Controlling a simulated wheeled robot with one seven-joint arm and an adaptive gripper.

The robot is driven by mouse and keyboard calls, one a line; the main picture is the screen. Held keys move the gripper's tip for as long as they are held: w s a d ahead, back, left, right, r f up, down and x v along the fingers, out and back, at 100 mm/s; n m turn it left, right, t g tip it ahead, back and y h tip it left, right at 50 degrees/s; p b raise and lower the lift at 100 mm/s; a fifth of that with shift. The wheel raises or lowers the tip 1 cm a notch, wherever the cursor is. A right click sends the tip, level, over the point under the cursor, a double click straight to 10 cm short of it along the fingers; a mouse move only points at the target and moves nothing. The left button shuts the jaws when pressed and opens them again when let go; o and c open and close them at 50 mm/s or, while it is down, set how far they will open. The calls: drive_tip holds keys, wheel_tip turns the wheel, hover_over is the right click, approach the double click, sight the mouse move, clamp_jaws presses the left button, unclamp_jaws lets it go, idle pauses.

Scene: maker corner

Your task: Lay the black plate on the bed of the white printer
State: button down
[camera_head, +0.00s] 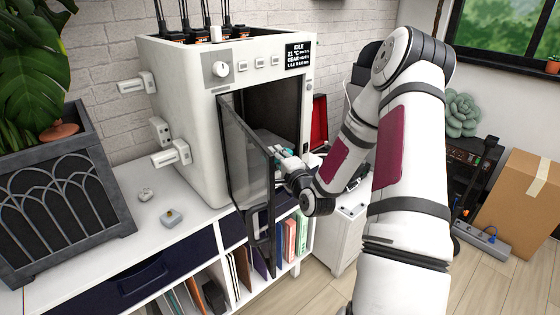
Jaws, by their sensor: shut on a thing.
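The white printer (190,110) stands on the white cabinet with its glass door (246,165) swung open toward me. My gripper (279,151) is at the front opening, just right of the door's free edge, and points into the dark chamber. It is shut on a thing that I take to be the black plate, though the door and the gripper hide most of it. A grey patch shows in the chamber beside the fingers; I cannot tell if it is plate or bed. The printer bed is not clearly visible.
The open door stands close to the left of my gripper. A planter (60,190) is at the left, with small grey pieces (172,217) on the white cabinet top (120,235). A cardboard box (515,205) and power strip (482,238) are on the right.

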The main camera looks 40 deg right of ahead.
drive_tip(key=shift+w+a+f+b, duration=0.15)
drive_tip(key=shift+w+b, duration=1.15)
drive_tip(key=shift+w, duration=1.9)
drive_tip(key=shift+w+a+r+b, duration=0.1)
drive_tip(key=shift+w+b, duration=1.15)
drive_tip(key=shift+w, duration=1.95)
drive_tip(key=shift+f+b, duration=0.7)
drive_tip(key=shift+f, duration=0.55)
drive_tip(key=shift+c, duration=1.3)
unclamp_jaws()
drive_tip(key=shift+f, duration=0.3)
drive_tip(key=shift+f+b, duration=0.3)
drive_tip(key=shift+b, duration=0.1)
drive_tip(key=shift+s+f, duration=0.1)
